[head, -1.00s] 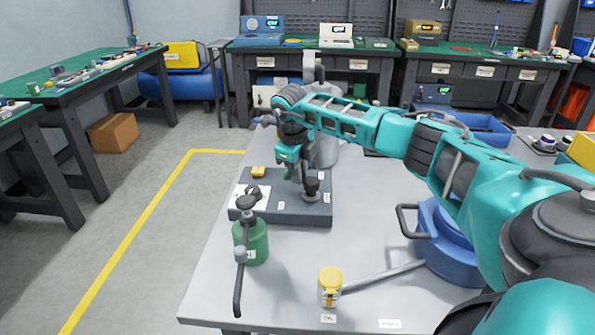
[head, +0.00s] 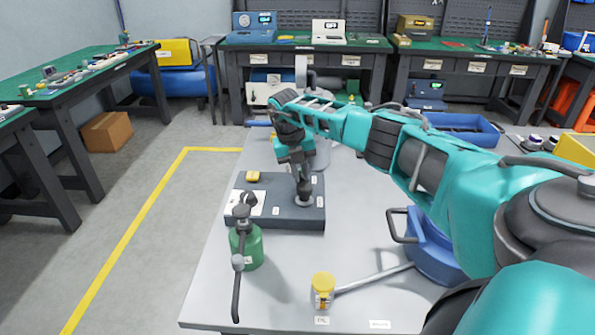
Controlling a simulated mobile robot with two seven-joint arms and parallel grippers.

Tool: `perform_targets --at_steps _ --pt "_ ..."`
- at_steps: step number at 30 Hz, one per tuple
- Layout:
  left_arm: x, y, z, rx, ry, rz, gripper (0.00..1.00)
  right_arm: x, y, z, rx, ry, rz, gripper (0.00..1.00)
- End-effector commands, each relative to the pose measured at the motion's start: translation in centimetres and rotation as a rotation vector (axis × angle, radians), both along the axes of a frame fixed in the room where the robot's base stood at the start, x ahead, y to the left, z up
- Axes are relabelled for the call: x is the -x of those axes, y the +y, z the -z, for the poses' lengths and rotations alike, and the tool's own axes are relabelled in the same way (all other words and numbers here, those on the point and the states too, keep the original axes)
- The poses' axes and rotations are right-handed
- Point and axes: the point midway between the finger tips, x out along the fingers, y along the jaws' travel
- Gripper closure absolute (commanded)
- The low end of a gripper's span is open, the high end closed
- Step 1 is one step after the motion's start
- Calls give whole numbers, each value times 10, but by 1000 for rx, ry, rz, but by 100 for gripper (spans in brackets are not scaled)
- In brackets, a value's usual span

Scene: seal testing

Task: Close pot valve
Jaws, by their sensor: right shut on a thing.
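My right gripper (head: 303,182) is over the right part of a dark grey base block (head: 283,222) on the table. It points down and is shut on a black knob (head: 304,191) that stands on the block; its fingers hide part of the knob. I cannot tell for sure whether this knob is the pot valve. My left gripper is not in view.
A blue vessel (head: 428,246) with a handle is at right.

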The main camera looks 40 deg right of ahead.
Motion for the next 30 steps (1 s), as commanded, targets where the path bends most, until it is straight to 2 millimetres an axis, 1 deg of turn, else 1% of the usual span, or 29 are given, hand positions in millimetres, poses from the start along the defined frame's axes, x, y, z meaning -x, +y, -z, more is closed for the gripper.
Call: perform_targets --at_steps 1,6,12,29,30 --pt "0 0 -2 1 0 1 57 6 -1 4 -1 23 35 100" --pt "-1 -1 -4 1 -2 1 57 8 -3 5 -1 23 125 100" --pt "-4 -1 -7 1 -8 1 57 8 -4 5 -2 22 187 100" --pt "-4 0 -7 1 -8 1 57 8 -3 5 -6 20 215 100" --pt "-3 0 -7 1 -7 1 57 8 -2 5 -6 20 215 82"
